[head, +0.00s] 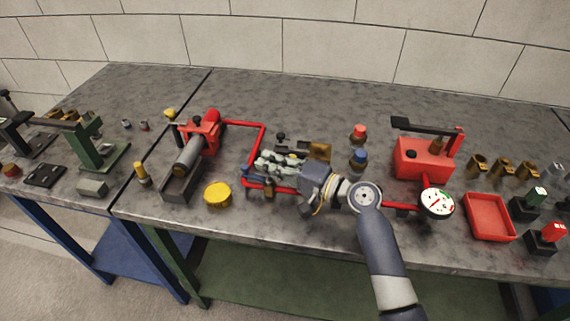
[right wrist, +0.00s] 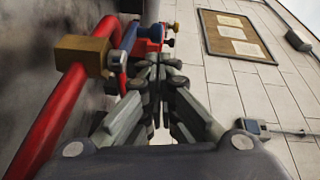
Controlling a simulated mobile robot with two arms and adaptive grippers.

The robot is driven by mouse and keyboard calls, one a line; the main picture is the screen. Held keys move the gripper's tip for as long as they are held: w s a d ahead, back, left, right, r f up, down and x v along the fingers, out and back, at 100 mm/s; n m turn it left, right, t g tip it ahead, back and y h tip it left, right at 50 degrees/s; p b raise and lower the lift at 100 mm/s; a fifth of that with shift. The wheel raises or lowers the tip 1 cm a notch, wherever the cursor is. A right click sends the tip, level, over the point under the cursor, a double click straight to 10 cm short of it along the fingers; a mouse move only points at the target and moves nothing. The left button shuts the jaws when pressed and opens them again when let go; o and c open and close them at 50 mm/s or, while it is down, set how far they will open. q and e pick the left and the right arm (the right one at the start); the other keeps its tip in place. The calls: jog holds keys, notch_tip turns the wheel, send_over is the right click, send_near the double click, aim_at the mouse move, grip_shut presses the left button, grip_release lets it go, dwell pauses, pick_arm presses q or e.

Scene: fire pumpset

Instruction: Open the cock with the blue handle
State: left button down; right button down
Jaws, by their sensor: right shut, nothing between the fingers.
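In the right wrist view the cock is a brass block (right wrist: 82,55) on a red pipe (right wrist: 52,122). Its blue handle (right wrist: 125,42) stands beside the block, left of my fingers. In the head view a small brass and dark blue part (head: 269,188), which looks like this cock, sits on the front run of the red pipe, partly hard to make out. My right gripper (head: 280,164) is shut and empty over the pipe loop; its fingertips meet in the right wrist view (right wrist: 154,76). I cannot tell whether they touch the handle. My left gripper is not in view.
A red pump (head: 205,128) stands left of the pipe loop, with a yellow round lid (head: 217,193) in front. To the right are a gauge (head: 436,202), a red hand-pump tank (head: 422,160), a red tray (head: 488,218) and several brass fittings. The back of the table is clear.

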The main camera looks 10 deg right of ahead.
jog(key=shift+w+a, duration=0.4)
jog(key=shift+a, duration=0.15)
jog(key=shift+s+a+f+n+g+b, duration=0.2)
jog(key=shift+a+f+n+g+b, duration=0.15)
jog(key=shift+b, duration=0.45)
jog(key=shift+s+a+r+g+y+b, duration=0.1)
jog(key=shift+s+a+g+y+b, duration=0.05)
jog(key=shift+g+y+b, duration=0.2)
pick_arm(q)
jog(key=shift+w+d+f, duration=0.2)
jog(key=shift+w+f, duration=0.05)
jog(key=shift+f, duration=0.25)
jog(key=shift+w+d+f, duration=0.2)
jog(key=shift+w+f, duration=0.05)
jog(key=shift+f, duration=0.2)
pick_arm(e)
jog(key=shift+r, duration=0.1)
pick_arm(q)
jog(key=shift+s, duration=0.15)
